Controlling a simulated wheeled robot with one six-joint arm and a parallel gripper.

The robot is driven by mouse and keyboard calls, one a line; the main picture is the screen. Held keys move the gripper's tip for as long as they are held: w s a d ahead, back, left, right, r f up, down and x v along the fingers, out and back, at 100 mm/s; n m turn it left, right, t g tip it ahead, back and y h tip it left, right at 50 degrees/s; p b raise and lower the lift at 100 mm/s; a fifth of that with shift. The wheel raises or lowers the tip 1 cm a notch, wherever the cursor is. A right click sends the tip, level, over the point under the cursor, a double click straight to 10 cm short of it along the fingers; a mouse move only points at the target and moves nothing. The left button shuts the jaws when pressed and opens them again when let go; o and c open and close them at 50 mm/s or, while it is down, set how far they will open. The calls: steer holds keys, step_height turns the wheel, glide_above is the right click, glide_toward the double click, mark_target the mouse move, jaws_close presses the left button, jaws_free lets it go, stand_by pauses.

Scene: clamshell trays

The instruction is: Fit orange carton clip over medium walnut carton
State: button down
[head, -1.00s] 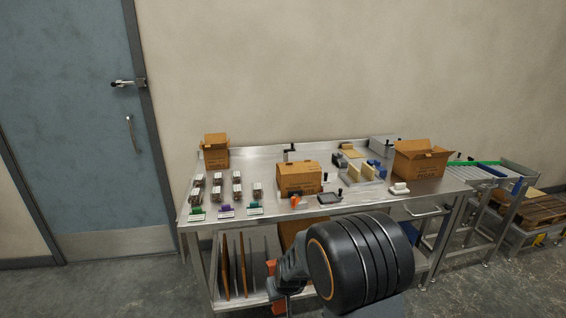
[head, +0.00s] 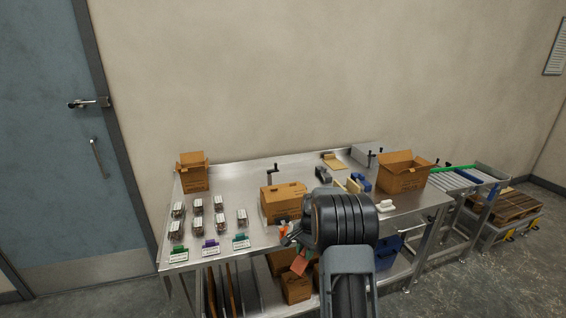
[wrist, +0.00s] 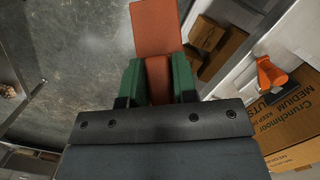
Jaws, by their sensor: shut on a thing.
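The orange carton clip (wrist: 157,30) is a flat orange-red piece between the green fingers of my gripper (wrist: 158,82) in the wrist view. My gripper is shut on it. In the head view the clip (head: 301,263) hangs at the table's front edge, just below and right of the medium walnut carton. My gripper (head: 300,252) is partly hidden there by my arm. The medium walnut carton (head: 283,203) is a brown box standing on the table; its printed side (wrist: 300,125) shows at the right of the wrist view. The clip is apart from the carton.
A small orange-topped item (wrist: 272,74) is close to the carton. Several small packs (head: 197,205) stand left of it. Open boxes stand at the back left (head: 194,177) and right (head: 402,176). Brown boxes (head: 292,286) are on the shelf below.

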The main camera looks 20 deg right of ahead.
steer(key=d+r+m+t+p, duration=0.1)
steer(key=d+r+m, duration=0.1)
steer(key=m, duration=0.1)
steer(key=w+d+r+m+y+p, duration=0.1)
steer(key=d+r+m, duration=0.1)
steer(key=m, duration=0.2)
steer(key=d+r+m+t, duration=0.1)
steer(key=d+r+m, duration=0.1)
steer(key=m, duration=0.1)
steer(key=shift+w+d+r+m+t+p, duration=0.25)
steer(key=shift+w+r+m+t+p, duration=0.05)
steer(key=shift+r+p, duration=0.1)
steer(key=w+d+r+m+t+h, duration=0.2)
steer(key=m+t, duration=0.4)
steer(key=m, duration=0.8)
step_height(320, 180, up, 3)
steer(key=shift+w+f+h, duration=0.2)
steer(key=shift+w+h, duration=0.5)
steer(key=shift+h, duration=0.3)
